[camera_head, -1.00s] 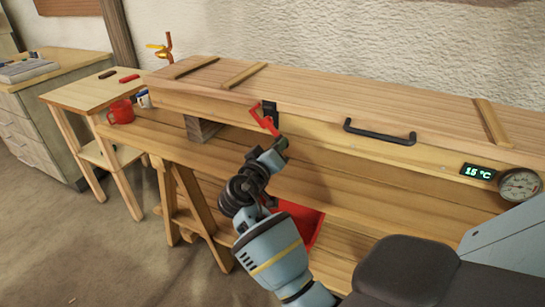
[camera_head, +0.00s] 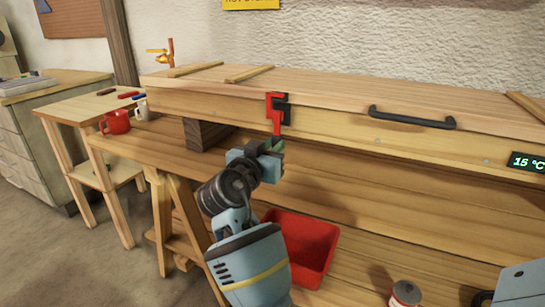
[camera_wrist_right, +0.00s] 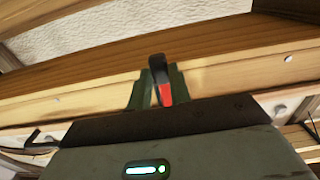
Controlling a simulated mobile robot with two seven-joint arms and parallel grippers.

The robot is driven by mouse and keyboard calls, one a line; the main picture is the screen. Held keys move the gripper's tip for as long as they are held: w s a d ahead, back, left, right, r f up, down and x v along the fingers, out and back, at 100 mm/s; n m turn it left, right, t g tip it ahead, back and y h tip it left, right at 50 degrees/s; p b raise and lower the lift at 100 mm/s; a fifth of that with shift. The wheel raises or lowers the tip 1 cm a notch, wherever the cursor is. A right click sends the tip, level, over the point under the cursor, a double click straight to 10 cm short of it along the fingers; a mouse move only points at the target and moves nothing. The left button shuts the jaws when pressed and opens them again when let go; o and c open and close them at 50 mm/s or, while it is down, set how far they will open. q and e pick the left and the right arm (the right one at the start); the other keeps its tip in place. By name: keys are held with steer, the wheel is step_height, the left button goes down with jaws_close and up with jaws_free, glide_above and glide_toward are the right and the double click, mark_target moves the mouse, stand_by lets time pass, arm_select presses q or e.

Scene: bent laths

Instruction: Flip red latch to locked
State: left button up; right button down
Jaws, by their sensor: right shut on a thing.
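The red latch (camera_head: 277,118) sits on the front of the long wooden box, against its black catch (camera_head: 286,108). Its red arm now points straight down. My right gripper (camera_head: 275,146) is shut on the lower end of the latch, below the box lid's edge. In the right wrist view the green fingers of the gripper (camera_wrist_right: 157,92) stand on both sides of the red and black latch (camera_wrist_right: 165,95). The exact contact is partly hidden by the fingers.
The long wooden box (camera_head: 330,118) has a black handle (camera_head: 412,118) right of the latch and a display (camera_head: 527,162) further right. A red bin (camera_head: 318,235) and a can (camera_head: 405,293) are below. A red mug (camera_head: 116,122) stands left on the bench.

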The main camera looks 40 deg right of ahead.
arm_select(q)
steer(key=shift+s+a+f, duration=0.15)
steer(key=shift+s+f, duration=0.15)
steer(key=shift+s, duration=0.15)
arm_select(e)
steer(key=shift+w+r, duration=0.1)
steer(key=shift+r, duration=0.1)
steer(key=c, duration=1.3)
jaws_free()
steer(key=shift+f, duration=0.1)
arm_select(q)
steer(key=shift+w, duration=0.35)
steer(key=shift+r, duration=0.1)
arm_select(e)
steer(key=shift+a, duration=0.2)
arm_select(q)
steer(key=shift+s, duration=0.3)
arm_select(e)
steer(key=v, duration=0.7)
steer(key=shift+a, duration=0.2)
